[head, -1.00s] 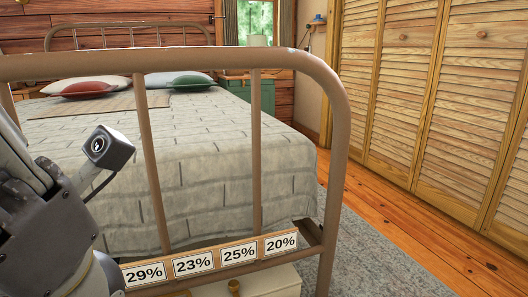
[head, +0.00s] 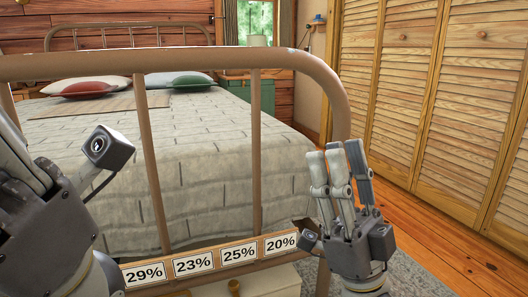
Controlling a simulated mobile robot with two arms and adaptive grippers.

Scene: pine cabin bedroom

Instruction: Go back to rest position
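My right gripper (head: 337,150) is at the lower right, in front of the bed's foot-end corner. Its grey fingers point up, straight and uncurled, with nothing between them; it looks open. My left gripper (head: 40,215) is at the left edge, largely cut off by the frame. Its fingertips do not show clearly, so I cannot tell whether it is open or shut. No held object shows in either.
The brown metal bed frame (head: 145,160) stands close ahead. A wooden strip (head: 215,260) with percentage cards and a pale drawer (head: 265,283) are low in front. Louvred closet doors (head: 450,110) line the right. Wooden floor (head: 420,235) shows between.

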